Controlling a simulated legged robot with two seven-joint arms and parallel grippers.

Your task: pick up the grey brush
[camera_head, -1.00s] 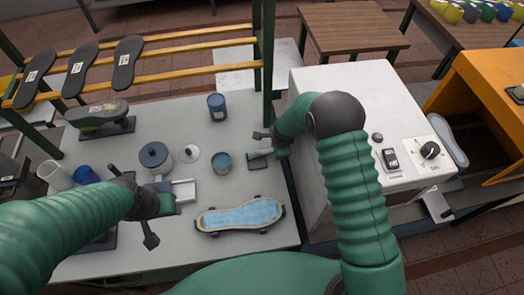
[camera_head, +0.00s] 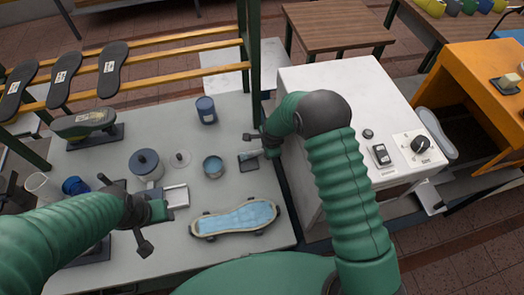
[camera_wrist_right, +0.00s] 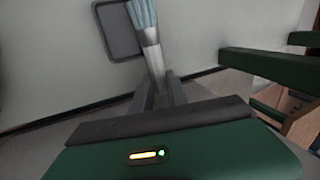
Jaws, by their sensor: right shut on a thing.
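The grey brush has a silver-grey handle (camera_wrist_right: 152,58) and light blue bristles (camera_wrist_right: 143,14) in the right wrist view. In the head view the brush (camera_head: 250,155) is small and lies over a dark tray. My right gripper (camera_head: 262,146) is at its handle end. In the right wrist view its fingers (camera_wrist_right: 157,92) are shut on the handle, one on each side, with the bristles pointing away. I cannot tell whether the brush touches the tray. My left gripper (camera_head: 140,213) is over the left of the table, its fingers wide apart and empty.
The dark tray (camera_wrist_right: 115,38) is beside the brush. A blue-filled cup (camera_head: 213,167), a dark blue can (camera_head: 206,110) and a lidded pot (camera_head: 147,166) stand left of it. A white machine (camera_head: 340,90) stands close on the right.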

